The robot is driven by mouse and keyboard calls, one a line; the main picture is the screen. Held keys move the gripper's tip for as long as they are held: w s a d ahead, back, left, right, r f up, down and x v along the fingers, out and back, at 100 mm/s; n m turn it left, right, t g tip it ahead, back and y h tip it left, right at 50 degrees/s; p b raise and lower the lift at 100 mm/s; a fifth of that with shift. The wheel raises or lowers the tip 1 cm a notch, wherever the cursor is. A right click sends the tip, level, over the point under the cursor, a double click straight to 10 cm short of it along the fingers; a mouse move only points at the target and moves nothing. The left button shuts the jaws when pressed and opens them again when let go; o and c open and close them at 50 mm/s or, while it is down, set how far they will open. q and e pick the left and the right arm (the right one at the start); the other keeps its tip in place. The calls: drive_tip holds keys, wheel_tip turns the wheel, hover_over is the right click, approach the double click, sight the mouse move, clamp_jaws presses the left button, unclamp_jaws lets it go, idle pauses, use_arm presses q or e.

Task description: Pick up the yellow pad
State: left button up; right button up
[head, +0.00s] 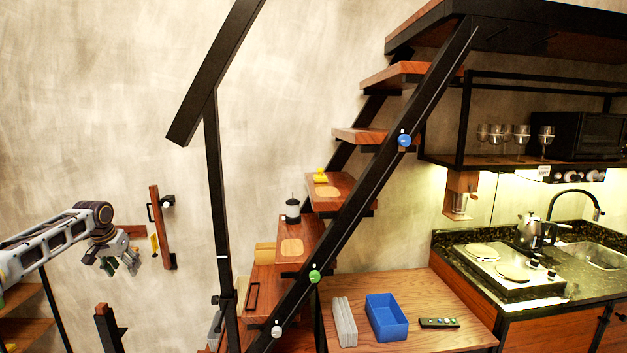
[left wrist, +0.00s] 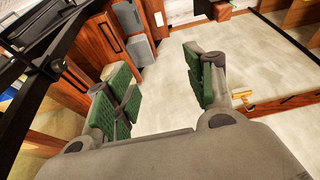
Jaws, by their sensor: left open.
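My left gripper (head: 121,266) reaches in from the left, in front of the wall. In the left wrist view its green-padded fingers (left wrist: 160,92) stand wide apart with nothing between them. A thin yellow piece (head: 155,243), perhaps the yellow pad, shows beside the upright wooden board on the wall, just right of the gripper and apart from it. Another small yellow object (head: 320,175) sits on a stair step; its exact shape is unclear. In the left wrist view a yellow-orange item (left wrist: 242,96) lies right of the fingers. My right gripper is not in view.
The wooden board (head: 162,228) carries a dark handle and a white knob. A black stair rail post (head: 217,190) stands right of it. A wooden table (head: 440,338) holds a blue bin (head: 387,317) and a remote (head: 439,323).

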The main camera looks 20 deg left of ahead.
use_arm(q)
drive_tip(key=w+d+r+m+h, duration=0.1)
drive_tip(key=w+d+r, duration=0.2)
drive_tip(key=d+r, duration=0.65)
drive_tip(key=w+d+r+m+h, duration=0.1)
drive_tip(key=w+d+r+m, duration=0.15)
drive_tip(key=d+r, duration=0.7)
drive_tip(key=s+d+r+m+g, duration=0.1)
drive_tip(key=d+r+m, duration=0.1)
drive_tip(key=d+r, duration=0.7)
drive_tip(key=s+d+r+m+g, duration=0.1)
drive_tip(key=d+r, duration=0.7)
drive_tip(key=d, duration=0.6)
drive_tip(key=shift+s+r+m, duration=0.25)
drive_tip(key=shift+r+m, duration=0.1)
drive_tip(key=shift+r, duration=0.05)
